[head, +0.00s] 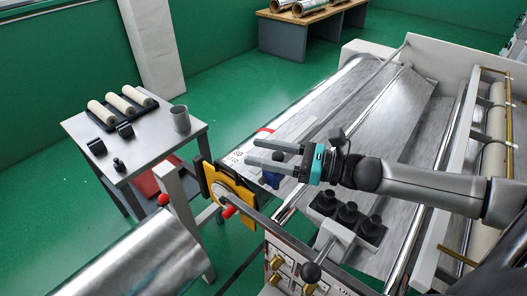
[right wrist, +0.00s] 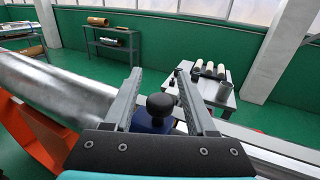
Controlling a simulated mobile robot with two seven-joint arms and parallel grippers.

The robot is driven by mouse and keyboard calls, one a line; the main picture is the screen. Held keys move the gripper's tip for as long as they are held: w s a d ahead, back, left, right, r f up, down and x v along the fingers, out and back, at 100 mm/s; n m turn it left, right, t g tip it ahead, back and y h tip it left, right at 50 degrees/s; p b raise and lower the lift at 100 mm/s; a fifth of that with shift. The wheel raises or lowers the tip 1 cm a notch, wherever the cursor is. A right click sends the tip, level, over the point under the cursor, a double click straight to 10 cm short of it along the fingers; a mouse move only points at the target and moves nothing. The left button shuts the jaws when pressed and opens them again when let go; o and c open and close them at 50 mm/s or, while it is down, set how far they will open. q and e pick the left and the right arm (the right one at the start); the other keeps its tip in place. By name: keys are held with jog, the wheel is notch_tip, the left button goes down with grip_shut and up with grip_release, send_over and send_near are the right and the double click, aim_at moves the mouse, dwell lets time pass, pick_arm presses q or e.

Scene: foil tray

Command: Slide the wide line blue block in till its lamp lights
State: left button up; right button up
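The blue block (right wrist: 150,124) with a round black knob on top shows in the right wrist view, between the two fingers in the picture. In the head view a small part of it (head: 272,181) shows just below the lower finger, on the edge of the machine bed. My right gripper (head: 247,152) is open, its fingers pointing left over the block. In the right wrist view its fingers (right wrist: 160,76) stand wide apart, with visible gaps to the knob. I cannot tell whether the knob reaches finger height. I cannot make out the block's lamp. My left gripper is not in view.
A yellow-and-black plate (head: 222,190) stands left of the block. A control panel (head: 290,272) is at the bottom. A side table (head: 150,148) with rollers and a cup (head: 181,119) stands at left.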

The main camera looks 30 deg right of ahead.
grip_shut()
dwell(1.2)
